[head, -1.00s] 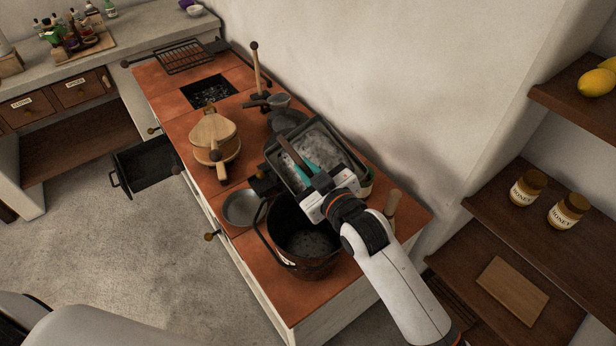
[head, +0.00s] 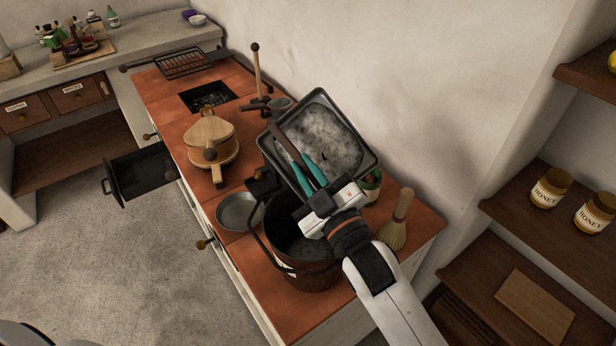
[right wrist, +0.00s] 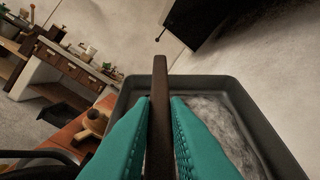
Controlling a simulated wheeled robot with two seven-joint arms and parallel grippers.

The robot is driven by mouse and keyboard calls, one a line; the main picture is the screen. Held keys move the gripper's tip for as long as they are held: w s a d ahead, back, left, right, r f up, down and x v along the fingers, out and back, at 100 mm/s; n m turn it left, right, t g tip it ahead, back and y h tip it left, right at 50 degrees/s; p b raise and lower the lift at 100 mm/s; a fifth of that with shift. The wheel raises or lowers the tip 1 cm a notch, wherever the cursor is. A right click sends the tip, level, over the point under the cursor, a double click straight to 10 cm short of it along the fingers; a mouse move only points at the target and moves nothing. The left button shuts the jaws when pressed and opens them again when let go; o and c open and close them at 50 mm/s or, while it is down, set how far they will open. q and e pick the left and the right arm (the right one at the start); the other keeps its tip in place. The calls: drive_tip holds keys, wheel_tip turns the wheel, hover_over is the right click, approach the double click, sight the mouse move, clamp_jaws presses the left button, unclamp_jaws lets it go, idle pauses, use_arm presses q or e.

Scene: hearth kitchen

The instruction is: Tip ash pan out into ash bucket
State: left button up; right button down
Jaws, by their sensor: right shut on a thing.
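The ash pan (head: 335,135) is a dark rectangular tray with grey ash in it. My right gripper (head: 308,177) has teal fingers and is shut on the pan's brown handle, which also shows between the fingers in the right wrist view (right wrist: 160,95). The pan is held above the counter, behind the bucket's mouth, and looks tilted in the head view. Ash still lies in the pan (right wrist: 215,115). The ash bucket (head: 308,272) is dark, with a raised handle, and stands on the front end of the counter. My right gripper hides part of its mouth. My left gripper is not in view.
A metal bowl (head: 236,212) stands left of the bucket. Bellows (head: 209,140) lie farther back. The wall is close behind the pan. An open black drawer (head: 140,175) juts out left.

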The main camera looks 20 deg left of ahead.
sight(312, 157)
drive_tip(key=shift+s+f+n+y+b, duration=0.1)
drive_tip(key=shift+s+n+y+b, duration=0.55)
drive_tip(key=shift+b, duration=0.8)
drive_tip(key=shift+d+r+n+y+b, duration=0.1)
drive_tip(key=shift+r+n+y+b, duration=0.1)
drive_tip(key=shift+n+y+b, duration=0.3)
drive_tip(key=shift+r, duration=0.1)
